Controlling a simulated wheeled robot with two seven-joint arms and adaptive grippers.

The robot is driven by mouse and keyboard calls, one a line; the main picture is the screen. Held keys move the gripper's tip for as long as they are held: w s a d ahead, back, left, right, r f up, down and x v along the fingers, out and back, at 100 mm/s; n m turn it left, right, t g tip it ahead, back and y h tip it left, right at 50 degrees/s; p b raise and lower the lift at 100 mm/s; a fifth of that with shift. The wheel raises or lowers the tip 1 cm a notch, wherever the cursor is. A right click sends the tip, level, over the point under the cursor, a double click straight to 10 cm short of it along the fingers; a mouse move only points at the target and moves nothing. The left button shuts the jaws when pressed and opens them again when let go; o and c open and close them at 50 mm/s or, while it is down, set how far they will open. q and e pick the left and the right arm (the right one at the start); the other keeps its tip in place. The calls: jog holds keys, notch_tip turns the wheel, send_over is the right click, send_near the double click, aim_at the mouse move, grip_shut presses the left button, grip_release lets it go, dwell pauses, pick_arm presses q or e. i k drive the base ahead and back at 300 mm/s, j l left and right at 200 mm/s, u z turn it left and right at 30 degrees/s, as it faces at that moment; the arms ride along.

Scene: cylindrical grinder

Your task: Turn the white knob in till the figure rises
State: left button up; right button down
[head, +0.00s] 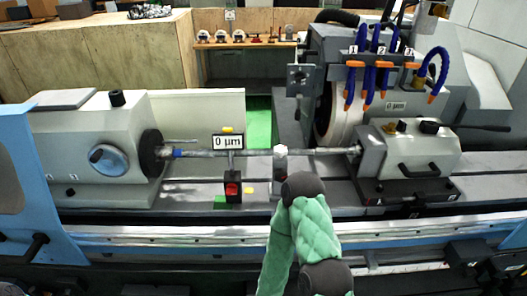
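The white knob (281,150) is a small faceted piece at the middle of the long horizontal shaft (320,151), on a grey upright support. A white sign reading "0 µm" (228,142) stands left of the knob, behind the shaft. Below it is a dark block with a red face (232,189), on the machine bed. One of my arms, with green padded covers and dark joints, rises from the bottom edge just below the knob and hides the bed there. I cannot make out a gripper in view.
A grey headstock (85,140) with a blue-faced dial is at left. A grey tailstock (420,152) with a black lever is at right. The grinding wheel (324,114) and blue hoses with orange nozzles (369,97) are behind the shaft. Rails run along the front.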

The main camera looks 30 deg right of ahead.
aim_at(280, 150)
jog(key=z, duration=1.15)
